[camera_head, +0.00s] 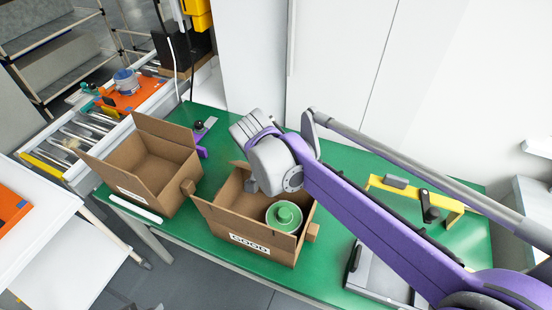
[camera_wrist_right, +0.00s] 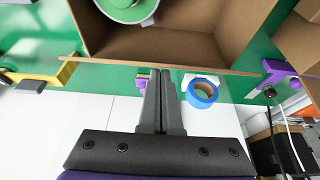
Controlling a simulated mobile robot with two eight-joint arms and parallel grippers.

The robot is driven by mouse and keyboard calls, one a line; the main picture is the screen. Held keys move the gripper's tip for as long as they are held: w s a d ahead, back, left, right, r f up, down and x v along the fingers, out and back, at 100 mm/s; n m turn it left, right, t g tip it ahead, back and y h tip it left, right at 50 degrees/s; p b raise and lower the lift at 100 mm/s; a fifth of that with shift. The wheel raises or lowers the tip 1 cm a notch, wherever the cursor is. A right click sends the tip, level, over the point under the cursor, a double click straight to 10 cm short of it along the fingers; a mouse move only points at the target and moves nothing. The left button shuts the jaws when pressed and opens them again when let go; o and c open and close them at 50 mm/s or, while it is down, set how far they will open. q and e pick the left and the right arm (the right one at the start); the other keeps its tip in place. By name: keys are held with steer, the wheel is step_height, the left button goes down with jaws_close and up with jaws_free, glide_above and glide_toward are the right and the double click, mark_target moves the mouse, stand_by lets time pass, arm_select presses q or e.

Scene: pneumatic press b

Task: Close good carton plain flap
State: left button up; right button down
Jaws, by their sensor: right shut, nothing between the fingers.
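The good carton (camera_head: 220,222) stands open on the green table in the head view, with a GOOD label on its near side. A green round part (camera_head: 284,216) lies inside it; it also shows at the top of the right wrist view (camera_wrist_right: 127,8). My right arm covers the carton's far side in the head view, and its fingers are hidden there. In the right wrist view my right gripper (camera_wrist_right: 160,74) is shut and empty, its tips at a thin cardboard edge (camera_wrist_right: 210,68) along the carton. I cannot tell whether they touch. My left gripper is out of view.
A second open carton (camera_head: 150,165) with raised flaps stands close to the left. A roller conveyor with an orange tray (camera_head: 125,97) lies beyond it. A yellow bracket (camera_head: 445,203) is on the right. A blue ring (camera_wrist_right: 203,93) lies near my right fingers.

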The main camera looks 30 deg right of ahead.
steer(key=shift+s+a+f, duration=0.6)
steer(key=shift+a+f, duration=0.1)
steer(key=shift+f, duration=0.2)
steer(key=shift+s+a+f, duration=0.55)
steer(key=shift+a+f, duration=0.1)
steer(key=shift+f, duration=0.35)
steer(key=shift+d, duration=0.1)
